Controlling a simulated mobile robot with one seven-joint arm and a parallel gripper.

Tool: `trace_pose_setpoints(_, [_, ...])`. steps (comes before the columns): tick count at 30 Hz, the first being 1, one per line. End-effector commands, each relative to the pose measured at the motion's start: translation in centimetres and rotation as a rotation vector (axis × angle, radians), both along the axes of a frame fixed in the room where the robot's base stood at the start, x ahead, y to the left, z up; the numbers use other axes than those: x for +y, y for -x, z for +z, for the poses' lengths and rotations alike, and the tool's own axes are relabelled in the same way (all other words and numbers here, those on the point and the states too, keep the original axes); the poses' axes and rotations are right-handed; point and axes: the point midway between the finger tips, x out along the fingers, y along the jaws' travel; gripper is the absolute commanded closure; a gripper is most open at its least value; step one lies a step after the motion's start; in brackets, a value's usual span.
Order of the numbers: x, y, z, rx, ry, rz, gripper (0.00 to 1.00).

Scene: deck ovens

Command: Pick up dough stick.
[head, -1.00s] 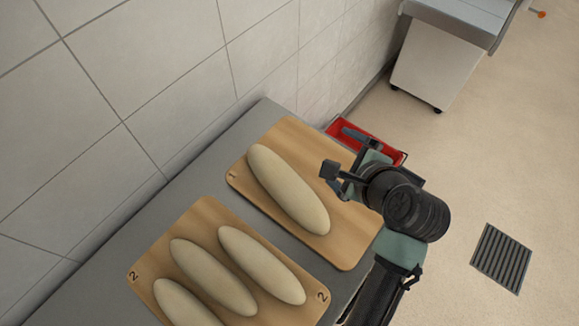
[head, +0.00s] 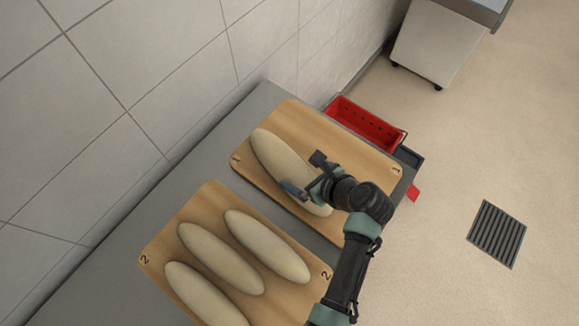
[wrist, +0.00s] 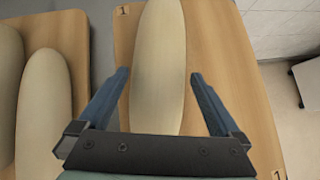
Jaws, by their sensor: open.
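One long pale dough stick (head: 279,157) lies alone on the wooden board marked 1 (head: 345,142). My gripper (head: 303,177) is above the near part of this stick and hides some of it in the head view. In the wrist view my gripper (wrist: 157,82) is open, with one blue finger on each side of the dough stick (wrist: 160,60). The fingers look apart from the dough; their height above the board is hard to tell. Several more dough sticks (head: 222,258) lie side by side on the board marked 2 (head: 160,248).
Both boards rest on a grey counter (head: 205,170) against a white tiled wall (head: 160,80). A red crate (head: 365,124) stands beyond board 1. A white wheeled cabinet (head: 437,45) stands farther off. The floor at right is open, with a drain grate (head: 497,235).

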Motion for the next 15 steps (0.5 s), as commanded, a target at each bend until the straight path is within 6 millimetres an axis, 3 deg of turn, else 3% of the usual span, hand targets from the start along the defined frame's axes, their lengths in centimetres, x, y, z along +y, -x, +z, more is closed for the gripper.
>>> trace_pose_setpoints(6, [1.8,-1.8,-1.7,0.002,0.000,0.003,0.00])
trace_pose_setpoints(15, [2.4,-2.5,-2.6,-0.001,0.001,0.001,0.00])
